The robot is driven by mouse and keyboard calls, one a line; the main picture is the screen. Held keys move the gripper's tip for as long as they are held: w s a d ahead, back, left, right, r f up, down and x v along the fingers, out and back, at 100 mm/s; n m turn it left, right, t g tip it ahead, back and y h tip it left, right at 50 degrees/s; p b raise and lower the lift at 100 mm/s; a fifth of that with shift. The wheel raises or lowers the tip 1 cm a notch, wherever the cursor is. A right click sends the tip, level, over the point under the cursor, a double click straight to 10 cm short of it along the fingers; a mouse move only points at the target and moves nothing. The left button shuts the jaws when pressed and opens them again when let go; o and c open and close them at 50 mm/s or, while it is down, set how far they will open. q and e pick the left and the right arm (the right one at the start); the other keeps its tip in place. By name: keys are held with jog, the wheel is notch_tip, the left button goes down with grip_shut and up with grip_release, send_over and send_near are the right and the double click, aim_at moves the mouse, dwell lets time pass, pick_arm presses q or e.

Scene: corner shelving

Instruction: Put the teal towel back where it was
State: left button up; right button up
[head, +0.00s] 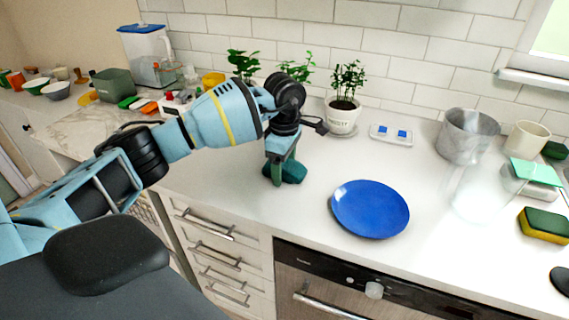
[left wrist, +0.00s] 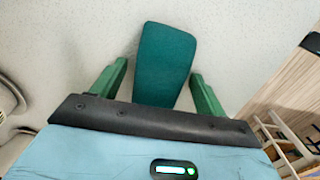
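A dark teal folded towel (head: 292,172) lies on the white counter, left of the blue plate, partly hidden by my left gripper (head: 276,172) in the head view. In the left wrist view the towel (left wrist: 165,62) lies between and beyond the two green fingers of the left gripper (left wrist: 160,72). The fingers are spread apart, with a clear gap on the towel's left side and a narrow one on its right. I cannot tell how high the fingertips are above the counter. My right gripper is not in view.
A blue plate (head: 370,208) lies right of the towel. A metal pot (head: 466,136), a clear glass container (head: 478,190) and a sponge (head: 544,225) are at the right. Drawers (head: 220,245) lie below the counter edge.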

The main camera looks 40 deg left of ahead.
pick_arm(q)
notch_tip(320, 180, up, 12)
jog(key=shift+r, duration=0.2)
dwell(0.6)
dwell(0.3)
